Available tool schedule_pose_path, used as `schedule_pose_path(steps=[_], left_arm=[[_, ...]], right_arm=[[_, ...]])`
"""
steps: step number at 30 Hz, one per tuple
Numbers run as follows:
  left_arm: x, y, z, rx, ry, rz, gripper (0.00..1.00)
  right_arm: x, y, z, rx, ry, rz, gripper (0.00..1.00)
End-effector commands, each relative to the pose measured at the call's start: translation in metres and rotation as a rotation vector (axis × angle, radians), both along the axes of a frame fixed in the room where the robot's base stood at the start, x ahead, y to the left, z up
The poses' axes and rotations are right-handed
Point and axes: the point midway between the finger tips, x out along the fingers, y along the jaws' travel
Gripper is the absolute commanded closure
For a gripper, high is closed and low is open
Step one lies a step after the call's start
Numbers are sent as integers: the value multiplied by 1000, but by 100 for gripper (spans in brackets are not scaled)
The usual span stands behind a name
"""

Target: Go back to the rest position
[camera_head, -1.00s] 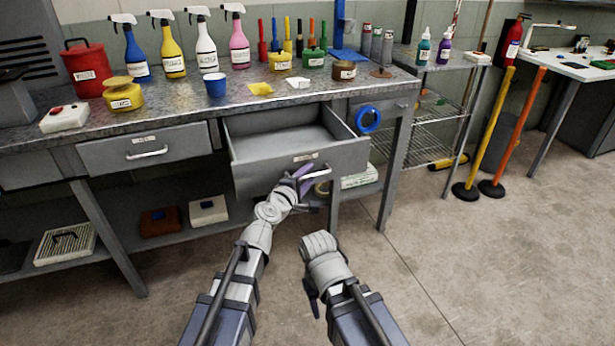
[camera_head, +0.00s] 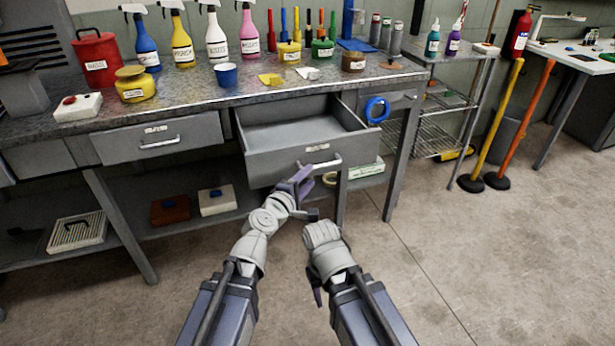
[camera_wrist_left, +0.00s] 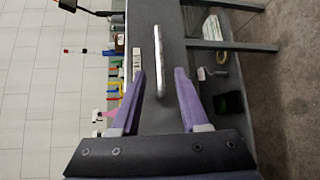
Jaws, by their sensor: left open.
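My left gripper (camera_head: 303,180) is in front of the pulled-out drawer (camera_head: 290,161), just below and in front of its bar handle (camera_head: 324,164). In the left wrist view its two purple fingers (camera_wrist_left: 160,95) are spread apart with nothing between them. The handle (camera_wrist_left: 158,60) shows beyond the fingertips there, apart from them. The drawer stands open and looks empty inside. My right arm (camera_head: 325,245) hangs low at the middle of the head view; its purple fingers are mostly hidden, so their opening cannot be told.
The workbench (camera_head: 190,110) carries spray bottles, jars and a blue cup (camera_head: 226,75). A blue tape roll (camera_head: 376,109) hangs at its right. Yellow (camera_head: 497,125) and orange (camera_head: 525,115) posts stand farther right. Floor (camera_head: 450,260) at the right front is clear.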

Motion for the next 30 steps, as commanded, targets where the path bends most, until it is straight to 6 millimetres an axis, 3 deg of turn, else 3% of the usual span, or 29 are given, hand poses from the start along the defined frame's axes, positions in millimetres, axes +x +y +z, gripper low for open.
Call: schedule_pose_path(steps=[8, 11, 14, 18, 21, 25, 30], left_arm=[[-1, 0, -4, 37, 1, -19, 55], [-9, -1, -22, 187, 12, -99, 55], [-26, 7, -61, 457, 54, -251, 55], [-64, 47, -124, 853, 182, -496, 55], [-91, 83, -154, 1050, 291, -639, 55], [-124, 127, -176, 1221, 431, -788, 55], [-164, 180, -188, 1366, 621, -951, 55]], right_arm=[[0, 0, 0, 0, 0, 0, 50], [0, 0, 0, 0, 0, 0, 50], [0, 0, 0, 0, 0, 0, 50], [0, 0, 0, 0, 0, 0, 50], [0, 0, 0, 0, 0, 0, 50], [0, 0, 0, 0, 0, 0, 50], [0, 0, 0, 0, 0, 0, 50]])
